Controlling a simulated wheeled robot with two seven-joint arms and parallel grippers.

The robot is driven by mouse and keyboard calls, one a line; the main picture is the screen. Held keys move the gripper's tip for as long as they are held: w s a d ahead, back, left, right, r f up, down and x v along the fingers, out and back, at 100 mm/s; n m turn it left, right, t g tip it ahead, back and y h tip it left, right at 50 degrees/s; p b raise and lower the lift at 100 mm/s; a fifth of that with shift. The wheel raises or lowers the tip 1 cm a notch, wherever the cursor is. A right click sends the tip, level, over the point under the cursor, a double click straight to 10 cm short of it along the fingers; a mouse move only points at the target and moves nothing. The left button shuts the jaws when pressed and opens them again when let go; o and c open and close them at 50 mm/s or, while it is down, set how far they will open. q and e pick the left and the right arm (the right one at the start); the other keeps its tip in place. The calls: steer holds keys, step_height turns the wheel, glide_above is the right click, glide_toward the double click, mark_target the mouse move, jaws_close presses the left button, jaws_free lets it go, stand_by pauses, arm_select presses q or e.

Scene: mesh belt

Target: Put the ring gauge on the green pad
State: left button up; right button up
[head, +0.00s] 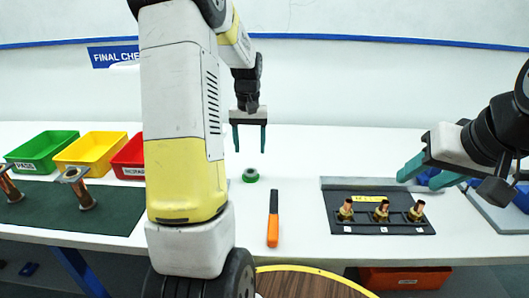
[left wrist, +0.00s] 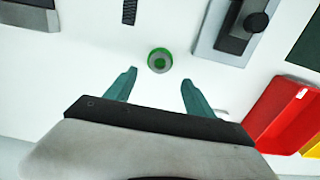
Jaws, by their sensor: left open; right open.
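A small round piece with a grey ring and a green rim, which looks like the ring gauge (head: 250,175), lies on the white table. It also shows in the left wrist view (left wrist: 159,60), just beyond my fingertips and roughly centred between them. My left gripper (head: 249,148) is open and empty, pointing down above the table near the gauge. A dark green pad (head: 110,221) lies at the left with copper-coloured parts standing on it; my left arm hides its right side. My right gripper (head: 420,181) is open and empty at the right, above a dark tray.
Green (head: 42,151), yellow (head: 90,151) and red (head: 130,156) bins stand behind the pad. An orange-handled tool (head: 273,222) lies in front of the gauge. The dark tray (head: 350,226) holds brass fittings. A grey block with a black knob (left wrist: 256,22) stands between gauge and pad.

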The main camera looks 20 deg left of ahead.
arm_select(q)
steer(key=s+d+r+m+t, duration=0.1)
steer(key=s+d+r, duration=0.2)
steer(key=s+r, duration=0.25)
steer(key=s+d+r+t, duration=0.2)
steer(key=s+d+r, duration=0.25)
steer(key=r, duration=0.25)
steer(key=s+d+r+m+t+h, duration=0.1)
steer(key=s+d, duration=0.4)
steer(key=s, duration=0.8)
steer(key=shift+d+r+m+t+h, duration=0.2)
steer(key=shift+m+t+h, duration=0.45)
steer(key=shift+t, duration=0.45)
steer(key=shift+a, duration=0.1)
